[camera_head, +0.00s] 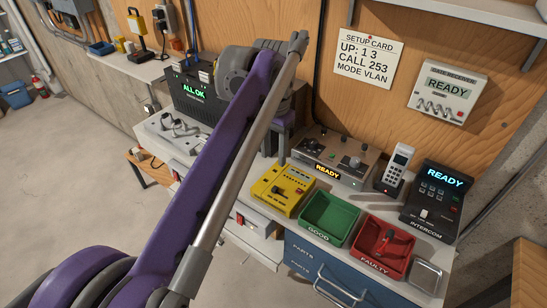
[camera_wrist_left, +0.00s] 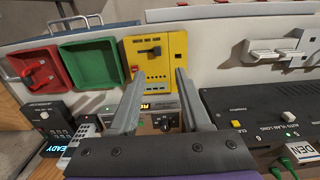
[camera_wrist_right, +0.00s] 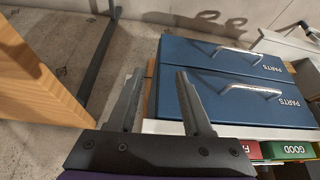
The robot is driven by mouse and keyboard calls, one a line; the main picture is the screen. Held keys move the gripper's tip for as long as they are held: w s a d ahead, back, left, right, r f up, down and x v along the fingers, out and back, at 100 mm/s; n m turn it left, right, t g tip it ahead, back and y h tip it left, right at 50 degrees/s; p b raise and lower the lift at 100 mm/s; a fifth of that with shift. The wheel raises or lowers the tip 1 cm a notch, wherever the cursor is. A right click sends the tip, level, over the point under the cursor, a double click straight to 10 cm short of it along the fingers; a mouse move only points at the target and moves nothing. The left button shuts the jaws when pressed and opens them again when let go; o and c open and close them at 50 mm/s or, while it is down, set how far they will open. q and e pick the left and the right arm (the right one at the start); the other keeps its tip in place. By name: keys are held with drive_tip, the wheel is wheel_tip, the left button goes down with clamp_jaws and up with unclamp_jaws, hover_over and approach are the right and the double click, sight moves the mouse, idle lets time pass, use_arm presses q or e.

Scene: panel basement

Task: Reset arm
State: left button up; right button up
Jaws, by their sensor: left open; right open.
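My left gripper (camera_head: 283,150) hangs over the back of the bench, between the black ALL OK box and the yellow tester. In the left wrist view it is open and empty (camera_wrist_left: 158,78), its fingers pointing toward the yellow tester (camera_wrist_left: 158,58). My right gripper (camera_wrist_right: 160,74) is open and empty in the right wrist view, facing the blue PARTS drawers (camera_wrist_right: 225,85). The right gripper is out of the head view. My purple left arm crosses the head view from lower left and hides part of the bench.
The bench holds a yellow tester (camera_head: 283,190), green GOOD bin (camera_head: 330,218), red FAULTY bin (camera_head: 382,247) with a red item, READY panel (camera_head: 334,155), handset (camera_head: 399,165) and intercom (camera_head: 432,195). The black ALL OK box (camera_head: 195,93) is left. A wooden panel (camera_wrist_right: 40,70) stands left of the right gripper.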

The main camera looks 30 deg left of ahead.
idle(0.4)
use_arm(q)
drive_tip(key=t, duration=0.2)
approach(278, 201)
wheel_tip(278, 201, down, 4)
drive_tip(key=s+d, duration=0.2)
drive_tip(key=s+d+f+t, duration=0.3)
drive_tip(key=s+d+f, duration=0.1)
drive_tip(key=s+f, duration=0.6)
drive_tip(key=shift+f+n+p, duration=0.4)
drive_tip(key=shift+f+p, duration=0.05)
drive_tip(key=shift+f, duration=0.4)
idle(1.1)
